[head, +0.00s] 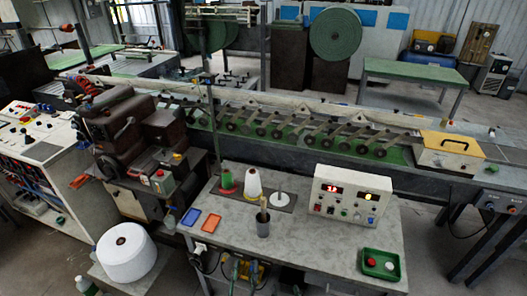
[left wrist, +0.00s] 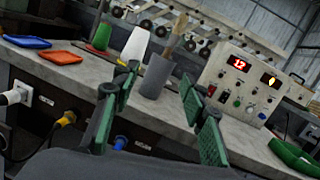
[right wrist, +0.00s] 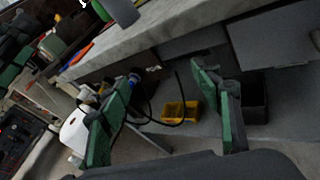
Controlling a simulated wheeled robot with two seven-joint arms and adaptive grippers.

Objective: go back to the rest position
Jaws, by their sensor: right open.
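My left gripper (left wrist: 159,82) is open in the left wrist view, its two green-padded fingers wide apart with nothing between the pads. It is in front of the grey worktable (left wrist: 60,70), and the grey cup (left wrist: 155,77) with a wooden-handled tool stands on the table beyond the fingers. My right gripper (right wrist: 165,78) is open and empty in the right wrist view. It faces the space under the table edge (right wrist: 180,27), with floor and cables beyond. I cannot make out either gripper clearly in the head view.
The worktable (head: 320,228) holds a control box (head: 350,194), a green tray (head: 381,264), blue (head: 190,217) and orange (head: 211,223) trays, and green (head: 227,181) and white (head: 253,184) cones. A yellow bin (right wrist: 180,112) and a dark bin (right wrist: 254,97) are below. A white thread roll (head: 126,254) stands left.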

